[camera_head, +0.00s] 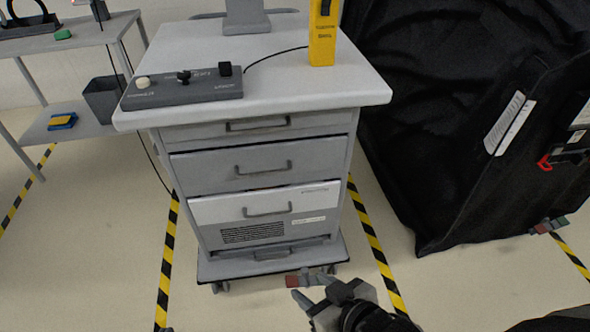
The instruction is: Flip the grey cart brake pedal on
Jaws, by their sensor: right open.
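The grey cart (184,205) has a white top and several drawers. Its brake pedal (292,281) sticks out low at the front, just beyond the cart's bottom edge. The pedal's red end shows at the left, and its right part is partly hidden by my right gripper. Which way the pedal is tilted I cannot tell. My right gripper (313,289) comes from the bottom of the view. It is open, with its fingertips very close to the pedal. Whether they touch it I cannot tell. My left gripper is not in view.
A black covered cart (430,150) stands at the right, with a similar red-ended pedal (548,226) low on it. A control box (185,90) and a yellow device (322,35) sit on the grey cart's top. A shelf (75,40) stands at the left. Striped tape marks the floor.

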